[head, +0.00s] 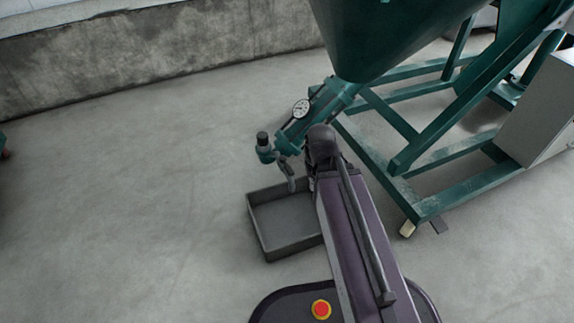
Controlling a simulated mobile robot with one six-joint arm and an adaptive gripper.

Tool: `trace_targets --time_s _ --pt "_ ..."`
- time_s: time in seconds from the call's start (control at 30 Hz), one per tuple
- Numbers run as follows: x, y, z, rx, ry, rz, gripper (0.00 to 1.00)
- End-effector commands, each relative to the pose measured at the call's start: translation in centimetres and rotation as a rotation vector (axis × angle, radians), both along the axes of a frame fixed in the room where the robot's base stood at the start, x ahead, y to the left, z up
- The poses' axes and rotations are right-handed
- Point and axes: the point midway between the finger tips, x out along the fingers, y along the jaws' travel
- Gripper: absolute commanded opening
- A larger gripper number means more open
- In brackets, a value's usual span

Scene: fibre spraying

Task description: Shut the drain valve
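A grey lever-like piece (288,176) hangs from that lower end, above the tray. I cannot tell from here whether the valve is open or shut. My purple arm reaches up to beside the pipe and covers part of it. My gripper is hidden behind the arm.
A grey rectangular tray (275,245) lies on the floor below the pipe end, its right side behind my arm. A green steel frame (420,205) carries the hopper, with a grey box (545,110) at right. Open concrete floor lies left, up to a low wall (160,45).

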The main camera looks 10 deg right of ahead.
Motion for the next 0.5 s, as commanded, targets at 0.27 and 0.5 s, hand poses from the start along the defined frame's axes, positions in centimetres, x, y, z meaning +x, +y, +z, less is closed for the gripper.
trace_targets --time_s 0.27,0.5 --pt "0.0 0.0 1.5 0.000 0.000 0.000 0.00" --pt "0.0 0.0 5.2 0.000 0.000 0.000 0.00"
